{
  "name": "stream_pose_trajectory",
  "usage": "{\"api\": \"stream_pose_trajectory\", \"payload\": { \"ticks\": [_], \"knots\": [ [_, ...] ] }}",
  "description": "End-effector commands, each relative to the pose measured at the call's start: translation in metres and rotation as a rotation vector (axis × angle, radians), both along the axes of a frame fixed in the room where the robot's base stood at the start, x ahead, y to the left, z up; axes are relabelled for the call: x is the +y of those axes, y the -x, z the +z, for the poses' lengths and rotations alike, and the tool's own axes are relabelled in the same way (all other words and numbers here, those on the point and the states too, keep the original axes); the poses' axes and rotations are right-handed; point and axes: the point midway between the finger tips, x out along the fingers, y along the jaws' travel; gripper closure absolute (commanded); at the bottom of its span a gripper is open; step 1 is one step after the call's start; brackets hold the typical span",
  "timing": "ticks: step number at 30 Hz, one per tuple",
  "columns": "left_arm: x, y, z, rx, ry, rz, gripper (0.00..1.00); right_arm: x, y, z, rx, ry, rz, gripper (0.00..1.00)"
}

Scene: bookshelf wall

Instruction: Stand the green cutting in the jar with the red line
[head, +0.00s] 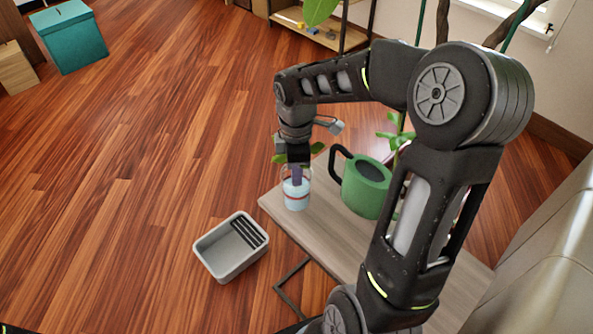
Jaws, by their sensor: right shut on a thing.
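A small clear jar with a red line (297,203) and pale blue contents stands at the near left end of the wooden table. My right gripper (296,177) points straight down over the jar, with its fingertips at the jar's mouth. It is shut on the green cutting (280,158), whose leaves stick out on both sides of the gripper. The cutting's stem is hidden by the gripper, so I cannot tell whether its lower end is inside the jar. My left gripper is not in view.
A green watering can (366,188) stands on the table (333,232) just right of the jar, with a leafy plant behind it. A grey bin (226,262) with dark slots is left of the table. A teal box (68,38) sits far left; open floor lies between.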

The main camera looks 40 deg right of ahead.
Motion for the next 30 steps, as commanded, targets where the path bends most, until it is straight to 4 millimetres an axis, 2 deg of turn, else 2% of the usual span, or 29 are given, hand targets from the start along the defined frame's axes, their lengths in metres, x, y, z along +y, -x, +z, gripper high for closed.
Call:
{"api": "stream_pose_trajectory", "payload": {
  "ticks": [11, 12, 18, 21, 26, 30],
  "knots": [
    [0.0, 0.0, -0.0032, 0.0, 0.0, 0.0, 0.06, 0.0001, 0.0001, -0.0048, 0.0, 0.0, 0.0, 1.0],
    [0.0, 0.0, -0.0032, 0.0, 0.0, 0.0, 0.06, 0.0001, 0.0001, -0.0048, 0.0, 0.0, 0.0, 0.88],
    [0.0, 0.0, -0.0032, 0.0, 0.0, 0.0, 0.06, 0.0001, 0.0001, -0.0047, 0.0, 0.0, 0.0, 0.72],
    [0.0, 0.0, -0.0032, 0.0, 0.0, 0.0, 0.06, 0.0001, 0.0001, -0.0047, 0.0, 0.0, 0.0, 0.65],
    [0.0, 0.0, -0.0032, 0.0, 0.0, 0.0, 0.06, 0.0001, 0.0001, -0.0047, 0.0, 0.0, 0.0, 0.64],
    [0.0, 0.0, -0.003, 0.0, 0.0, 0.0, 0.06, 0.0, 0.0001, -0.0045, 0.0, 0.0, 0.0, 0.53]
  ]
}}
